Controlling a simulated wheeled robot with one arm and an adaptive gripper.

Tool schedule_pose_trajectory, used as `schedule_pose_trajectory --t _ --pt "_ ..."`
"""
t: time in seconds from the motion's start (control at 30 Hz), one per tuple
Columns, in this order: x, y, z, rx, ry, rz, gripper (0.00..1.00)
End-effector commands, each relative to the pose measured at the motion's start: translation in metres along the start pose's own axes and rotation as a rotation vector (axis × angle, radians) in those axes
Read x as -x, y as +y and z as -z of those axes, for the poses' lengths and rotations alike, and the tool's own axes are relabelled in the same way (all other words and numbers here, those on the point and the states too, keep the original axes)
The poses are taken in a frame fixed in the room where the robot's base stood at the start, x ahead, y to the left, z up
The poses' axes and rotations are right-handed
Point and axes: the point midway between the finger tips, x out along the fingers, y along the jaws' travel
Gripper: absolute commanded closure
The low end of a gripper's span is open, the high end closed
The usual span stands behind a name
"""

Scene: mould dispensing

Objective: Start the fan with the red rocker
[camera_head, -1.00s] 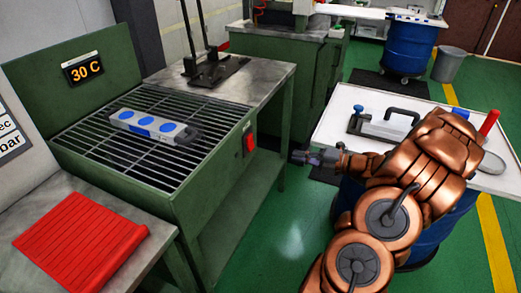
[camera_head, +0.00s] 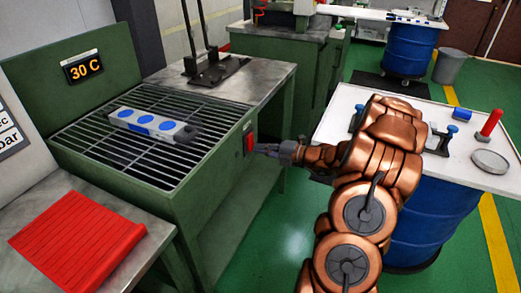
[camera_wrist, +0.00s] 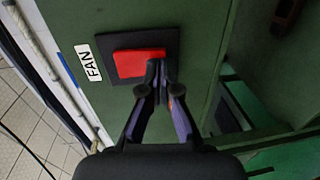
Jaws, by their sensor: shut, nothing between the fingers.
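The red rocker (camera_head: 249,143) sits on the front right face of the green grill bench (camera_head: 196,200). In the wrist view the red rocker (camera_wrist: 140,63) lies in a dark frame beside a white label reading FAN (camera_wrist: 88,62). My gripper (camera_head: 258,149) is shut and empty, its fingertips right by the rocker. In the wrist view the fingertips of my gripper (camera_wrist: 157,68) overlap the rocker's lower right edge. I cannot tell whether they touch it. The part of the rocker behind the fingertips is hidden.
On the grill lies a grey block with blue discs (camera_head: 150,125). A display (camera_head: 83,69) behind it reads 30 C. A red mat (camera_head: 78,240) lies on the near left table. A white-topped table (camera_head: 335,124) on a blue drum stands right of my arm.

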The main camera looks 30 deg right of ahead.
Motion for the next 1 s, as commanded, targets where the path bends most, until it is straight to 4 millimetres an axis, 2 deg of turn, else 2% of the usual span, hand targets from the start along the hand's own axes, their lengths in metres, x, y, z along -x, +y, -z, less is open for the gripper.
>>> schedule_pose_trajectory --t 0.43,0.7,1.0 --pt "-0.003 0.001 0.000 0.000 -0.001 -0.001 1.00" --pt "-0.008 0.011 -0.002 -0.001 0.008 -0.038 1.00" --pt "-0.007 0.006 -0.002 0.001 0.008 -0.037 1.00"
